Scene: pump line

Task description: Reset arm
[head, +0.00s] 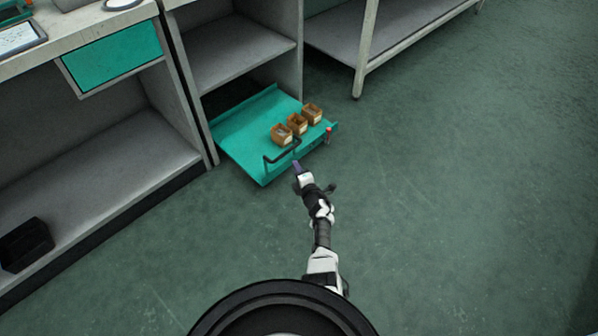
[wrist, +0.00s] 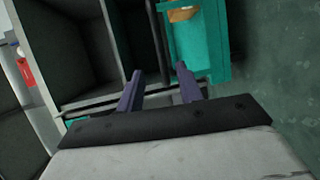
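My gripper (head: 296,165) is at the end of my arm, just in front of the pulled-out teal drawer (head: 240,125) low in the grey cabinet. In the wrist view my gripper (wrist: 158,75) shows two purple fingers standing apart with nothing between them. The drawer's dark bar handle (head: 283,152) is close to the fingertips in the head view; I cannot tell whether they touch. The handle also runs near the fingers in the wrist view (wrist: 158,45).
Several small brown boxes (head: 298,123) stand on the drawer near its right side. A second teal drawer (head: 113,56) sits under the countertop at left. A black bin (head: 25,244) lies on the lower left shelf. The green floor to the right is clear.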

